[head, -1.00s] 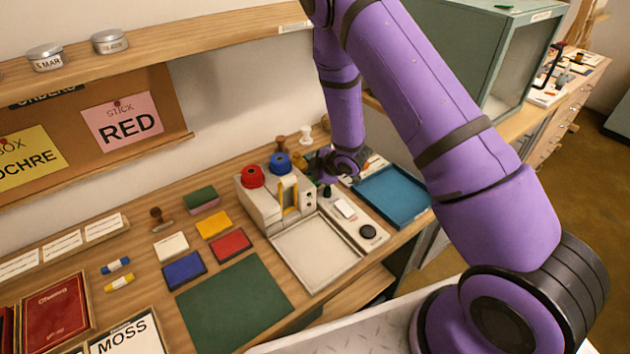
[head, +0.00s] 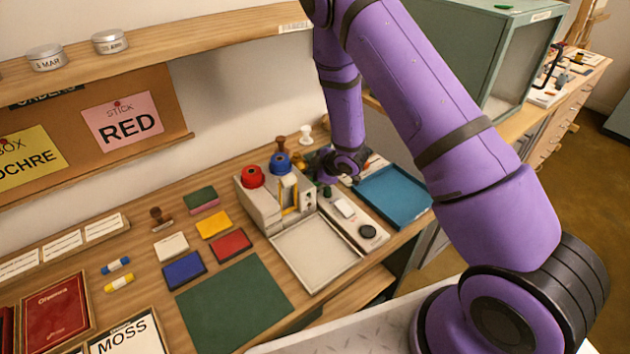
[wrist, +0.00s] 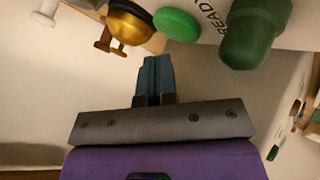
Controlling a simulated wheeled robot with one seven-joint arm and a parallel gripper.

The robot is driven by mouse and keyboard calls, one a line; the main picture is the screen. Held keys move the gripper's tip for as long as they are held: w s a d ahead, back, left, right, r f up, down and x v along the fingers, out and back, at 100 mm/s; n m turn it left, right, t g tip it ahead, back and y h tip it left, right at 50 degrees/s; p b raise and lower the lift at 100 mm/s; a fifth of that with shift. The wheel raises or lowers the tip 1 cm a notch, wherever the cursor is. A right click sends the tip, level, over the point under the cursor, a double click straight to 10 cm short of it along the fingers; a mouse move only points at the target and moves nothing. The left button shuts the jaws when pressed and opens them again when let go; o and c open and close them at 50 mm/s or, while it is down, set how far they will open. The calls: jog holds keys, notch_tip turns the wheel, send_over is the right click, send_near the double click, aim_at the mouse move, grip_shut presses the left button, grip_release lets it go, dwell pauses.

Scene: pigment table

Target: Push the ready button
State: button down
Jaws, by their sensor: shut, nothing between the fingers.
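A round green button (wrist: 177,24) shows at the top of the wrist view, beside the printed word READY on a pale panel. My gripper (wrist: 151,60) is shut with nothing between its fingers. Its tips lie just below the button in that view, with a small visible gap in the picture. I cannot tell their height over the panel. In the head view my gripper is at the back of the pale panel (head: 356,222), mostly hidden by my own wrist. The ready button is not clearly seen there.
A dark green rounded knob (wrist: 255,35) stands right of the button, and a brass-coloured knob (wrist: 132,24) left of it. In the head view, a dispenser with red and blue tops (head: 263,205) is left of the panel. A blue tray (head: 393,197) lies to the right.

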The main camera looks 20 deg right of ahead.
jog(key=shift+f, duration=0.1)
dwell(0.5)
jog(key=shift+f, duration=0.35)
jog(key=shift+f, duration=0.3)
dwell(0.6)
jog(key=shift+s+f, duration=0.3)
jog(key=shift+f, duration=0.15)
dwell(0.5)
jog(key=shift+r, duration=0.15)
jog(key=shift+w+r, duration=0.25)
jog(key=shift+r, duration=0.45)
jog(key=shift+r, duration=2.95)
